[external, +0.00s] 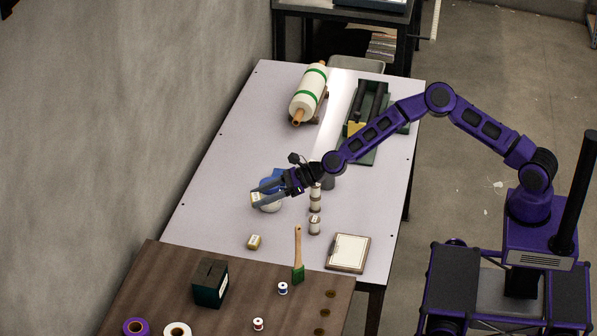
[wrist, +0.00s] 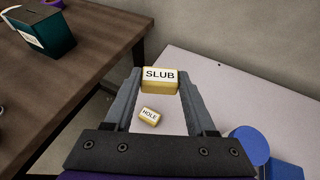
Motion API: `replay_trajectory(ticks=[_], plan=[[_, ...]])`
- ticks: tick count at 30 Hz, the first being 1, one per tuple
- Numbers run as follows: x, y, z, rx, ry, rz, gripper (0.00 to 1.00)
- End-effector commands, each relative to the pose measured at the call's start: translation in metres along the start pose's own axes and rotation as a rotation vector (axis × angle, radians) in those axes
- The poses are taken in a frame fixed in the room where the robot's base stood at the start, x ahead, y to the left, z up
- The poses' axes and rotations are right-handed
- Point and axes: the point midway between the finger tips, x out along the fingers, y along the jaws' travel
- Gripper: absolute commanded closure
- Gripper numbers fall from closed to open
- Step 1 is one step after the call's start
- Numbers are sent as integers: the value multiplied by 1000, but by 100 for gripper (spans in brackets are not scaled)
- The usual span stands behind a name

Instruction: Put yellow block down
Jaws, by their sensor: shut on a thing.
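My gripper (external: 268,193) is over the left part of the pale table. In the wrist view, my gripper (wrist: 160,78) is shut on a yellow block labelled SLUB (wrist: 160,86), held between the fingertips. The same block shows in the external view (external: 256,199), partly hidden by the fingers. A second yellow block, labelled HOLE (wrist: 149,116), lies on the table below and apart from the held one. It also shows in the external view (external: 254,242), nearer the brown table.
A blue round thing (wrist: 250,145) is close to the right finger. Small labelled cylinders (external: 314,225) and a framed board (external: 348,252) lie to the right. Table near the HOLE block is clear.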

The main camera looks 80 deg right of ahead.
Motion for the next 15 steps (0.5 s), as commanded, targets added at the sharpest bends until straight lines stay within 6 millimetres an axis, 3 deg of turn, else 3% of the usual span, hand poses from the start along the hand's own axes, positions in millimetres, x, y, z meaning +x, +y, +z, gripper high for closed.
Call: replay_trajectory(ticks=[1, 6, 10, 15], plan=[[7, 30, 6, -21, -3, 48, 100], [16, 116, 21, -86, -2, 187, 100], [16, 166, 28, -126, -2, 269, 100], [15, 203, 33, -155, -1, 329, 100]])
